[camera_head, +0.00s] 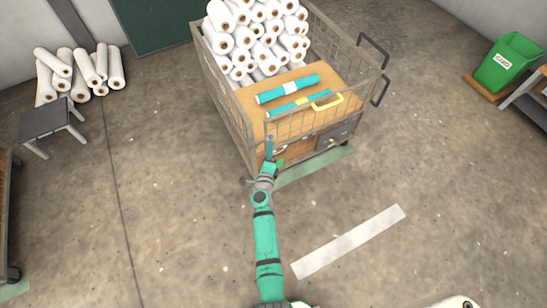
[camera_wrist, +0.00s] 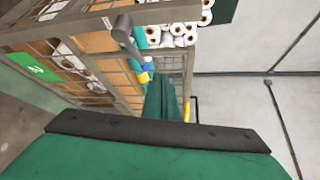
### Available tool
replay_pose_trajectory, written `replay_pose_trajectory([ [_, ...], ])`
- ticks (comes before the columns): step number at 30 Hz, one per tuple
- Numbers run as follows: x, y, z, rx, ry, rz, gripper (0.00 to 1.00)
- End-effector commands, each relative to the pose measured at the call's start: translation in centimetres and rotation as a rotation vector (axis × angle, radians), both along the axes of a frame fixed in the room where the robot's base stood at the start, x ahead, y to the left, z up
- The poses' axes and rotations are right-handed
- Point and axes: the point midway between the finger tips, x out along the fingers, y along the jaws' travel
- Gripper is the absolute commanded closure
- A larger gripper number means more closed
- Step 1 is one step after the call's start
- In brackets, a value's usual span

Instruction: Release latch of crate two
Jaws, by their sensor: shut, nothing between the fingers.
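A wire-mesh cart (camera_head: 232,117) stands ahead, with a wooden deck and white rolls heaped at its back. I cannot read a number that marks it as crate two. My gripper (camera_head: 270,143) is shut and empty, upright at the cart's front left part. In the wrist view its teal fingers (camera_wrist: 165,100) are beside the mesh, and I cannot tell whether they touch it. A grey round-ended lever (camera_wrist: 124,28) shows near the mesh frame there, with small blue and yellow parts (camera_wrist: 145,76) by the fingers. I cannot tell for certain which part is the latch.
A grey drawer-like box (camera_head: 339,134) is below. White rolls (camera_head: 85,70) and a grey stool (camera_head: 52,118) stand left, a green bin (camera_head: 509,62) far right. The floor right of the cart is clear.

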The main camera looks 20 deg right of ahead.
Motion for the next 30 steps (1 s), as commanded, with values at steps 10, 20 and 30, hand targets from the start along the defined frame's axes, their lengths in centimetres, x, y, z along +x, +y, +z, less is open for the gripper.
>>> replay_pose_trajectory([
  [10, -3.4, -0.1, 2.1, 0.001, -0.001, 0.0, 1.0],
  [20, -6.5, -0.2, 4.1, 0.0, 0.0, 0.0, 1.0],
  [30, -7.2, -0.2, 4.6, 0.0, 0.001, 0.001, 1.0],
])
